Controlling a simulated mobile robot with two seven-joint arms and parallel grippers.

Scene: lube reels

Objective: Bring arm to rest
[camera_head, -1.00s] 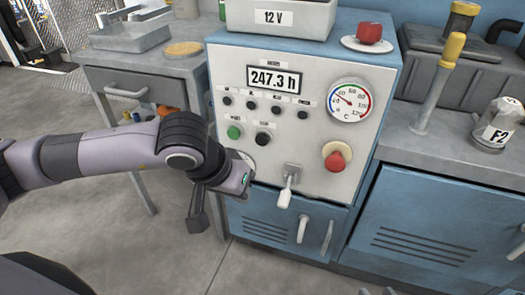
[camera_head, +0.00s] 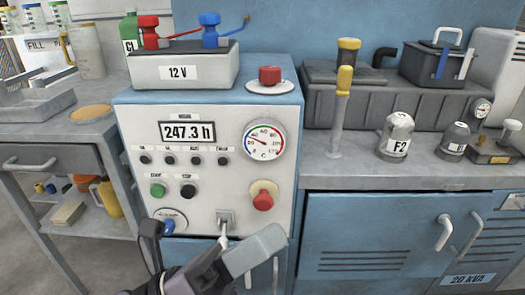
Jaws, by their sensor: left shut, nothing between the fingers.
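My left gripper (camera_head: 262,248) is at the bottom centre, in front of the lower part of the control panel (camera_head: 207,185). Its grey fingers are together and point up and to the right, with nothing seen in them. A dark part of my wrist stands up to its left. The gripper hides the lower end of the small lever (camera_head: 225,217) and part of the blue cabinet below; I cannot tell whether it touches them. My right gripper is out of view.
The panel has a gauge (camera_head: 263,140), a red knob (camera_head: 263,197) and buttons. A 12 V battery (camera_head: 184,68) and a red button (camera_head: 270,76) are on top. A grey bench (camera_head: 440,178) with bottles stands right, a metal table (camera_head: 60,127) left.

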